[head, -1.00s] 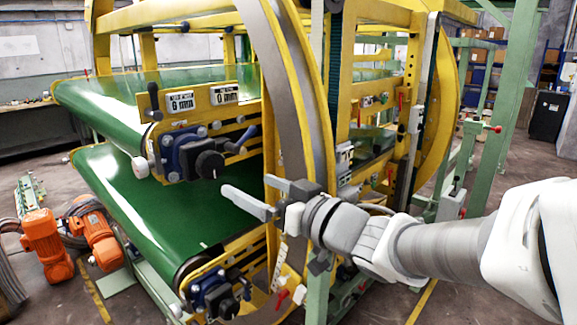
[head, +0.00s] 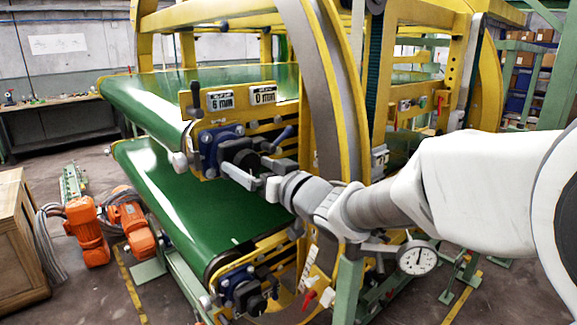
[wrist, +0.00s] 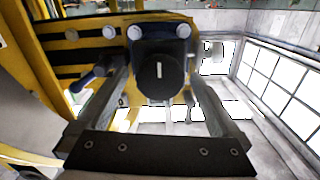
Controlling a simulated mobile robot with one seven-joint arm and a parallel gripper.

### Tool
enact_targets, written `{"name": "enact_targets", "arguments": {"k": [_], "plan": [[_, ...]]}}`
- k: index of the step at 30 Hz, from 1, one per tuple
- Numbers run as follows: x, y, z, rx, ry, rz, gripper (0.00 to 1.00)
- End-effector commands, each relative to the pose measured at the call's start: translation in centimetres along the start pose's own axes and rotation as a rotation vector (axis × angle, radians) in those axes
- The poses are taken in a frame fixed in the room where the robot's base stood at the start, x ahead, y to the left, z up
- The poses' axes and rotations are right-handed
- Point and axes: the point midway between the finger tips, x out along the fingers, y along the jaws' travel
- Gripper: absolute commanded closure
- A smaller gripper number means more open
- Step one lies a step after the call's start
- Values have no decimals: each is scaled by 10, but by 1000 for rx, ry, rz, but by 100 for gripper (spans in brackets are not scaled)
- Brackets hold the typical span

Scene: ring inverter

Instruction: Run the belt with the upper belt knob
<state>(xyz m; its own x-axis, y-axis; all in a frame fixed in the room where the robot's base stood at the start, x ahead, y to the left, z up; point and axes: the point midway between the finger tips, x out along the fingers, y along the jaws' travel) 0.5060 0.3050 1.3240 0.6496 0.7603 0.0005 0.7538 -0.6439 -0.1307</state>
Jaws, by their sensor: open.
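The upper belt knob is a round black knob with a white mark (wrist: 160,88), on a blue bolted housing on the yellow frame. In the wrist view it sits between the two fingers of my gripper (wrist: 158,79), with a gap visible on each side. In the head view my gripper (head: 243,167) is at the upper housing, and its fingers partly hide the knob (head: 246,157). The gripper is open. The upper green belt (head: 165,97) runs back from this housing.
A lower black knob (head: 257,304) sits below by the lower green belt (head: 175,190). A blue-black lever (wrist: 92,78) is close to the left finger. Two displays (head: 220,100) are above the housing. Orange motors (head: 88,228) and a wooden crate (head: 18,240) stand at left.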

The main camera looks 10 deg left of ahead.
Motion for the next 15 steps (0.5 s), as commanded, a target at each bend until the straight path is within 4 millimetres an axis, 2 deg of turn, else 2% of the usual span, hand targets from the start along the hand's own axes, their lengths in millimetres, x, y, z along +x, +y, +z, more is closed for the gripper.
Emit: {"name": "enact_targets", "arguments": {"k": [2, 15], "plan": [[0, 0, 0, 0, 0, 0, 0], [0, 0, 0, 0, -1, 0, 79]]}}
